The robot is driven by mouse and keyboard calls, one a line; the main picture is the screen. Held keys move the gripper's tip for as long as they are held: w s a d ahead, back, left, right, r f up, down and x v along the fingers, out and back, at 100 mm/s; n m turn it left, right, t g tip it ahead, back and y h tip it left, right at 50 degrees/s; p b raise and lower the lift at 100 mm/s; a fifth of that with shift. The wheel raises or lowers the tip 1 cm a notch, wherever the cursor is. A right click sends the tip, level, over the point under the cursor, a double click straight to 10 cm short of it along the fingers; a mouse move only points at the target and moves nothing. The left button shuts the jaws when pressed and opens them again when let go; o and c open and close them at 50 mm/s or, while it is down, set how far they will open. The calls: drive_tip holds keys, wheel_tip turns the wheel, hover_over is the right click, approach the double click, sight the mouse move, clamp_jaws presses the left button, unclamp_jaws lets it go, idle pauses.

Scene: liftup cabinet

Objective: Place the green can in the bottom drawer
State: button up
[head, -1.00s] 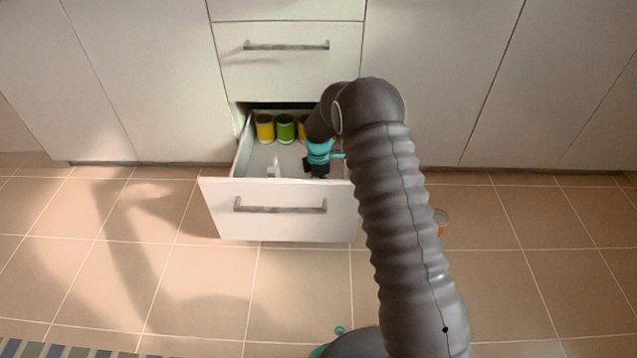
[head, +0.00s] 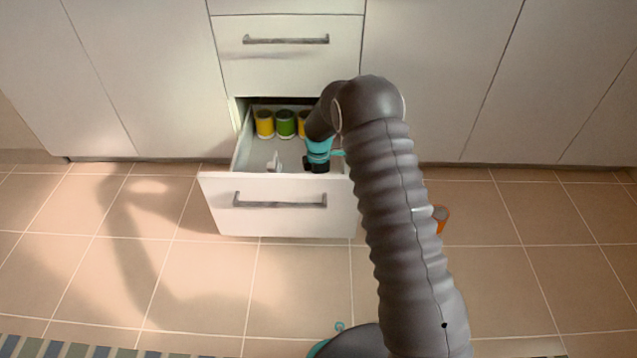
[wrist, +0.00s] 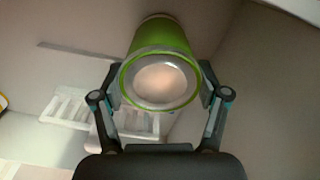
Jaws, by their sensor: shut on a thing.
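My gripper (wrist: 164,85) is shut on a green can (wrist: 163,38) in the wrist view, one finger on each side of its silver end. In the head view my gripper (head: 317,164) is inside the open bottom drawer (head: 270,188), just behind its front panel. The held can is hidden there by the gripper and the drawer front. Another green can (head: 286,124) stands at the back of the drawer.
A yellow can (head: 264,124) stands left of the rear green can, and another yellow can (head: 302,123) is partly hidden by my arm. A white rack (wrist: 72,108) lies in the drawer. An orange object (head: 441,218) is on the floor at right.

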drive_tip(key=shift+f, duration=0.35)
drive_tip(key=o, duration=1.6)
drive_tip(key=shift+c, duration=0.5)
drive_tip(key=shift+r, duration=0.1)
drive_tip(key=shift+w+d+r+p, duration=0.1)
drive_tip(key=shift+d+r+p, duration=0.25)
drive_tip(key=shift+r, duration=0.45)
drive_tip(key=shift+w+d+r+p, duration=0.1)
drive_tip(key=shift+d+r+p, duration=0.25)
drive_tip(key=shift+r, duration=0.5)
drive_tip(key=shift+w+d+r+p, duration=0.15)
drive_tip(key=shift+r+p, duration=0.25)
drive_tip(key=shift+r, duration=0.4)
drive_tip(key=w+d, duration=0.4)
drive_tip(key=d, duration=0.9)
drive_tip(key=shift+d+b, duration=0.3)
drive_tip(key=shift+b, duration=0.05)
